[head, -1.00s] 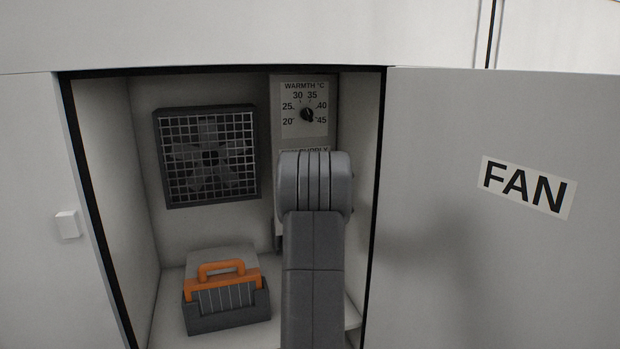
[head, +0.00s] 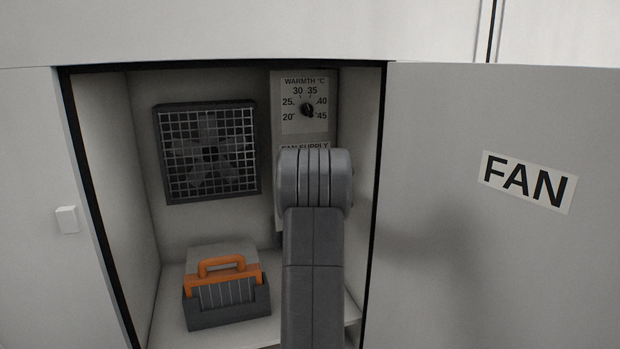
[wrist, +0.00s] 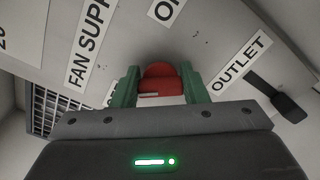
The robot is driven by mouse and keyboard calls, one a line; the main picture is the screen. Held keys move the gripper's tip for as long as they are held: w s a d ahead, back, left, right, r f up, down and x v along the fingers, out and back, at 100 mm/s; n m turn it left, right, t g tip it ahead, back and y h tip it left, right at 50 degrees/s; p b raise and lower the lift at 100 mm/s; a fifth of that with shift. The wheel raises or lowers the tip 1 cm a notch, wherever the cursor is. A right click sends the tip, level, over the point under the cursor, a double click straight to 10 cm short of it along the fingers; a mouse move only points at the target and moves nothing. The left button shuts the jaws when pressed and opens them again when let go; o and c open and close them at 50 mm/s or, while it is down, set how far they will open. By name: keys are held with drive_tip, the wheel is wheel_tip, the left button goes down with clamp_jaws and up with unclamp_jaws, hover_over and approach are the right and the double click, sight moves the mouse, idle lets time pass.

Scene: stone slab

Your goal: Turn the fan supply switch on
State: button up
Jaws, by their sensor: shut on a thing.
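The fan supply switch shows in the wrist view as a red handle (wrist: 161,80) on the pale panel. My gripper (wrist: 160,86) has its two green fingers on either side of the red handle and is shut on it. A label reading "FAN SUPP…" (wrist: 88,42) lies to the left of the handle. A partly cut-off label starting with "O" (wrist: 166,9) lies above it. In the head view my arm covers the switch and gripper, and the "FAN SUPPLY" label (head: 304,147) shows just above the arm. The switch's setting cannot be told.
A warmth dial (head: 307,110) sits above the switch. A square grilled fan (head: 208,152) is on the back wall. A grey box with an orange handle (head: 226,294) stands on the cabinet floor. The open door marked FAN (head: 440,200) is at right. An "OUTLET" label (wrist: 240,61) shows in the wrist view.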

drive_tip(key=m+b, duration=0.1)
drive_tip(key=m, duration=0.2)
drive_tip(key=shift+f, duration=0.2)
drive_tip(key=m, duration=0.4)
drive_tip(key=shift+d+m+b, duration=0.1)
drive_tip(key=shift+m+b, duration=0.2)
drive_tip(key=shift+b, duration=0.1)
drive_tip(key=m, duration=0.4)
drive_tip(key=shift+p, duration=0.35)
drive_tip(key=shift+f+m+p, duration=0.15)
drive_tip(key=shift+m+p, duration=0.2)
drive_tip(key=shift+m, duration=1.35)
drive_tip(key=o, duration=1)
drive_tip(key=b+v, duration=0.3)
drive_tip(key=v, duration=1)
drive_tip(key=shift+s, duration=0.4)
